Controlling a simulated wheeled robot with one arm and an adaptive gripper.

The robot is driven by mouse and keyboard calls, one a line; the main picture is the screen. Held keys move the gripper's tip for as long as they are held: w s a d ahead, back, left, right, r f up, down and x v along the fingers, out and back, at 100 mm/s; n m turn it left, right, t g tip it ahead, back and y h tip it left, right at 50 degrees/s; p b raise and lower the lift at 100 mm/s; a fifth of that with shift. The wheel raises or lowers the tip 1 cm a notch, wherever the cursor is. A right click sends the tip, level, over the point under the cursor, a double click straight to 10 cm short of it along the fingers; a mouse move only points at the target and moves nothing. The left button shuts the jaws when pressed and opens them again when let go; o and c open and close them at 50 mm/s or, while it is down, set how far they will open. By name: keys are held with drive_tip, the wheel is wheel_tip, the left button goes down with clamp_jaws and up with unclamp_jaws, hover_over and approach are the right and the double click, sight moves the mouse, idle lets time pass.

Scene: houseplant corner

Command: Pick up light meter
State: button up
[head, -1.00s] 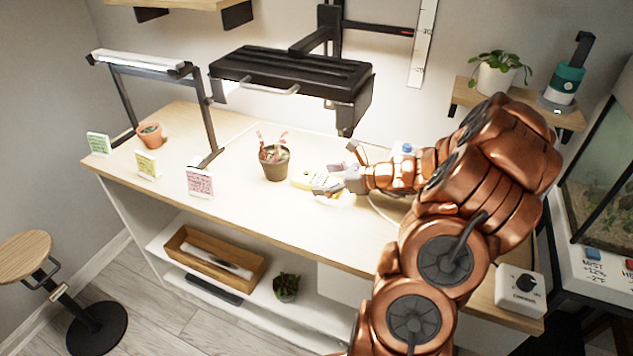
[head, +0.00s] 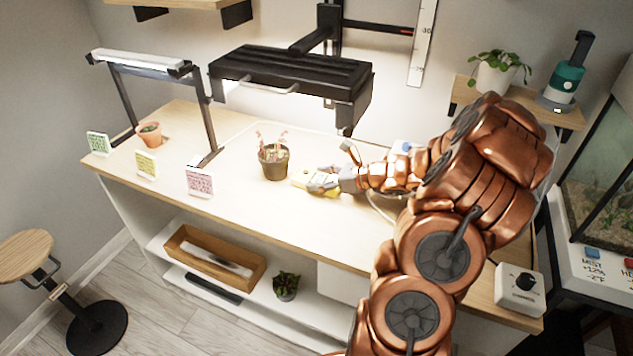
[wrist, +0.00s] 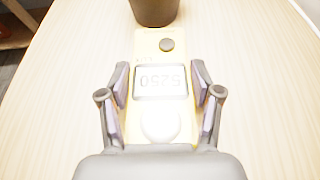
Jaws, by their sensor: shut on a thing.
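The light meter (wrist: 160,108) is a yellow device with a display, a dark round button and a white dome. In the wrist view it lies between my two fingers, its display reading upside down. In the head view the light meter (head: 301,177) is on the bench top, partly hidden by my gripper (head: 322,184). My gripper (wrist: 160,100) is shut on the light meter, with one finger at each long side. I cannot tell any gap between the meter and the bench.
A brown pot (head: 274,165) with a reddish plant stands just beyond the meter; its base shows in the wrist view (wrist: 154,8). A black lamp (head: 290,75) hangs above. Card signs (head: 199,181) stand along the left front edge. Bench space in front is clear.

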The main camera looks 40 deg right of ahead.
sight(320, 179)
drive_tip(key=c, duration=0.3)
drive_tip(key=shift+c, duration=0.2)
drive_tip(key=shift+r, duration=0.1)
drive_tip(key=shift+r, duration=1.75)
drive_tip(key=s+a, duration=0.2)
drive_tip(key=s, duration=0.3)
drive_tip(key=s+a+r+b, duration=0.1)
drive_tip(key=s+a, duration=0.1)
drive_tip(key=s, duration=0.2)
drive_tip(key=s+a+b, duration=0.1)
drive_tip(key=s+a, duration=0.1)
drive_tip(key=s, duration=0.3)
drive_tip(key=shift+s+a+r, duration=0.15)
drive_tip(key=shift+s+a, duration=0.15)
drive_tip(key=shift+a, duration=0.05)
